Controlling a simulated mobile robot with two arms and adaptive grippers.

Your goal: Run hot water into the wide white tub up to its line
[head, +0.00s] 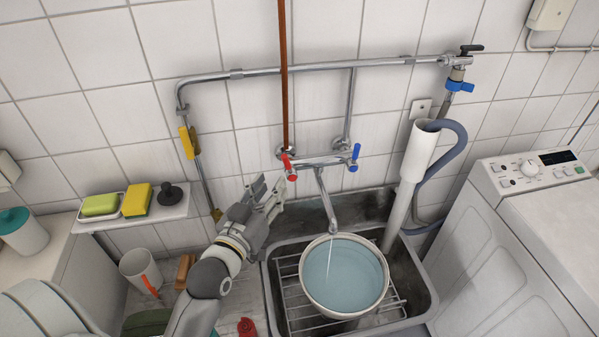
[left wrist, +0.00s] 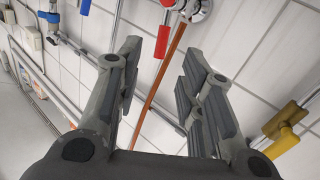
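The wide white tub (head: 381,292) stands on a wire rack in the sink, holding bluish water. Its fill line cannot be made out. The tap spout (head: 327,202) hangs over the tub's back rim, and a thin stream appears to fall from it. The mixer has a red handle (head: 289,168) on the left and a blue handle (head: 355,157) on the right. My left gripper (head: 273,188) is open and empty, just below and left of the red handle. In the left wrist view the red handle (left wrist: 162,42) shows beyond the open fingers (left wrist: 160,60). My right gripper is out of view.
A grey drain hose (head: 455,150) runs into a white standpipe (head: 415,155) right of the tub, beside the washing machine (head: 520,240). A copper pipe (head: 284,80) rises above the red handle. A shelf (head: 150,215) with sponges and a stopper is at left.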

